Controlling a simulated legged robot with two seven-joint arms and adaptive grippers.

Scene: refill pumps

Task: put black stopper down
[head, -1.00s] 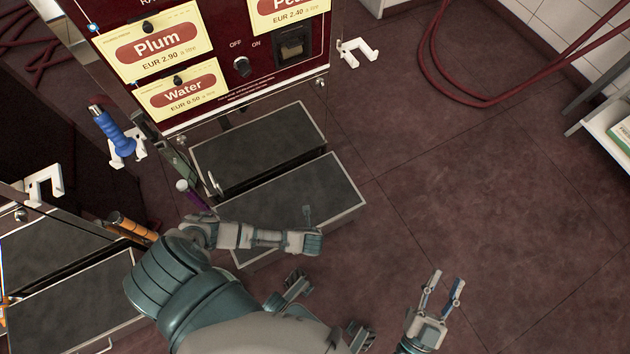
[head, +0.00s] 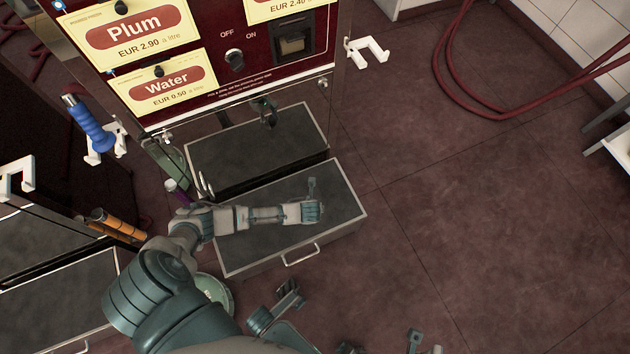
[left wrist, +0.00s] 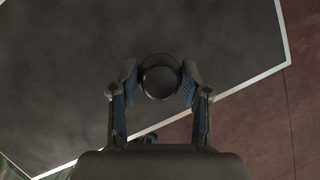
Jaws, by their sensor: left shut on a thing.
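The black stopper (left wrist: 160,80) is a round dark piece between the two fingertips of my left gripper (left wrist: 160,82) in the left wrist view. The gripper is shut on it, over the dark top of the front step (left wrist: 235,45). I cannot tell whether the stopper touches that surface. In the head view my left wrist reaches over the same front step (head: 342,196), and the stopper is hidden there. My right gripper (head: 426,343) shows only its fingertips at the bottom edge, apart, with nothing seen between them.
The dispenser's red panel (head: 215,75) stands behind, with a rear step (head: 250,150) below it. A blue-handled tool (head: 88,122) and an orange cylinder (head: 118,225) are at left. A pale green round container (head: 217,292) is partly hidden by my arm.

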